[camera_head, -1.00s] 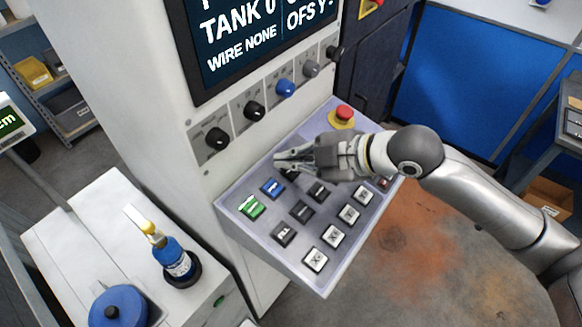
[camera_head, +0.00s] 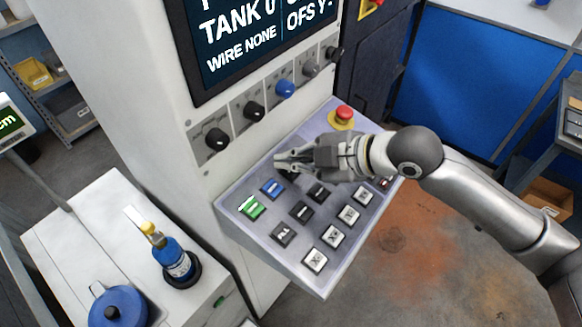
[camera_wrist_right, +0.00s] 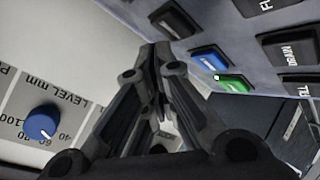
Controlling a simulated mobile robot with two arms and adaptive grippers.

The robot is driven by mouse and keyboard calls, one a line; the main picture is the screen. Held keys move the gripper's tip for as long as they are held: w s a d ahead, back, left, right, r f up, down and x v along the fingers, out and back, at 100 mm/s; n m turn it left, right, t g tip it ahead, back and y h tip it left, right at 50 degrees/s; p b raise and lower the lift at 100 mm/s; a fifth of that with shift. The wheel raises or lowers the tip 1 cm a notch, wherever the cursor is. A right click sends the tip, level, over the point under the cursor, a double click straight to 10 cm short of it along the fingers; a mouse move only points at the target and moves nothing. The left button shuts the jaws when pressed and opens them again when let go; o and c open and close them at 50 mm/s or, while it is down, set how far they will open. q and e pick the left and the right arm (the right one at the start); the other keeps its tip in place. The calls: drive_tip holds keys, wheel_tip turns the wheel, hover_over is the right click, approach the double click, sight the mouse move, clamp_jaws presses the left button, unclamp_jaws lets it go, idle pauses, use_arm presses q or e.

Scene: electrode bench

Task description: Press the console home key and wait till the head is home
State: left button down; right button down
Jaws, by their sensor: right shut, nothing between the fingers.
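The console's sloped key panel (camera_head: 325,268) carries a green key (camera_head: 251,207), a blue key (camera_head: 273,188), several black keys and a row of white keys. I cannot read which one is the home key. My right gripper (camera_head: 279,163) is shut and empty, over the upper left of the panel, partly hiding a dark key just past the blue one. In the right wrist view its fingers (camera_wrist_right: 160,55) point toward a dark key (camera_wrist_right: 174,19), beside the blue key (camera_wrist_right: 210,60) and the green key (camera_wrist_right: 234,83). Contact cannot be told. My left gripper is out of view.
A red stop button (camera_head: 343,114) sits at the panel's far end. Several knobs (camera_head: 285,88) line the upright face below the screen (camera_head: 250,35), which reads TANK and WIRE NONE. A blue bottle (camera_head: 175,262) and blue container (camera_head: 118,307) stand on the left cabinet.

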drive_tip(key=shift+f, duration=0.35)
drive_tip(key=shift+a+f, duration=0.15)
drive_tip(key=shift+f, duration=0.25)
idle(0.8)
drive_tip(key=shift+r+p, duration=0.7)
drive_tip(key=shift+r, duration=0.2)
drive_tip(key=r+p, duration=0.3)
drive_tip(key=d+r+p, duration=0.1)
drive_tip(key=shift+s+d+r+p, duration=0.1)
drive_tip(key=shift+s+r+p, duration=0.2)
drive_tip(key=shift+s+r, duration=0.05)
idle(0.5)
